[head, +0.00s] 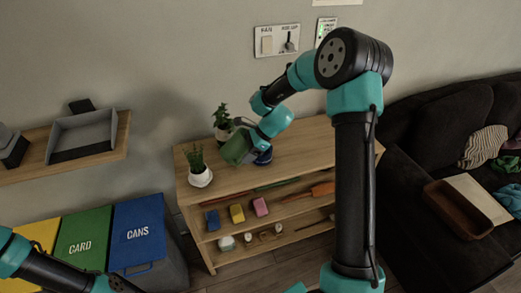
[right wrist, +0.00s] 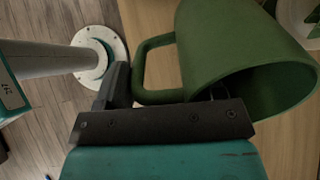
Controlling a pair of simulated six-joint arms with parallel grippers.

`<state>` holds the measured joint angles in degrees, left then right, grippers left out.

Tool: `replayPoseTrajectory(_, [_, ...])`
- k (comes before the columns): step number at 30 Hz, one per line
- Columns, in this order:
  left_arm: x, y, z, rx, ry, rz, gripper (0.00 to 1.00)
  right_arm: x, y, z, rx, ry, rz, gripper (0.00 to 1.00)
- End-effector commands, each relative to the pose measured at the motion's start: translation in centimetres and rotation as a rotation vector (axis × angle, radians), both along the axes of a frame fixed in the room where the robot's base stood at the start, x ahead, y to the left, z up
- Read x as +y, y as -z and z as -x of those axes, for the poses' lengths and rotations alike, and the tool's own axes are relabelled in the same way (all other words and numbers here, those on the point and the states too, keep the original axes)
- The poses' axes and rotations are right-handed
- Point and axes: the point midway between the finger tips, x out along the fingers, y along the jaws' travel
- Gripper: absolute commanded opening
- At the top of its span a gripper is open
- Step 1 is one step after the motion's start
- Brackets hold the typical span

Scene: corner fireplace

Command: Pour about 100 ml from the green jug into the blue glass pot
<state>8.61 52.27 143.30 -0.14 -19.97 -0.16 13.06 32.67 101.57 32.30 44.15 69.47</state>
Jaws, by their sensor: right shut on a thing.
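The green jug (head: 237,147) is held tilted above the top of the wooden shelf unit. In the right wrist view the green jug (right wrist: 235,45) fills the upper right, its open mouth facing lower right; its inside is dark and no liquid shows. My right gripper (head: 254,143) is shut on the jug, by its handle side. The blue glass pot (head: 264,157) stands on the shelf top, just right of the jug and partly hidden by my right gripper. I cannot see any stream between them. My left arm shows at the lower left, but its gripper is out of view.
A potted plant (head: 222,123) stands behind the jug and another (head: 199,168) to its left. The shelf top (head: 325,142) is bare to the right. Colored bins (head: 138,232) stand at left; a dark sofa (head: 420,190) is at right.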

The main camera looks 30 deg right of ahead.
Motion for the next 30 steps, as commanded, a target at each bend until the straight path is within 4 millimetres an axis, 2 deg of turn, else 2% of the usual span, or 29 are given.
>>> replayPoseTrajectory(30, [0.0, 0.0, 0.0, 0.0, 0.0, 0.0, 0.94, -0.17, 0.48, 0.17, 0.023, 0.008, 0.074, 0.19])
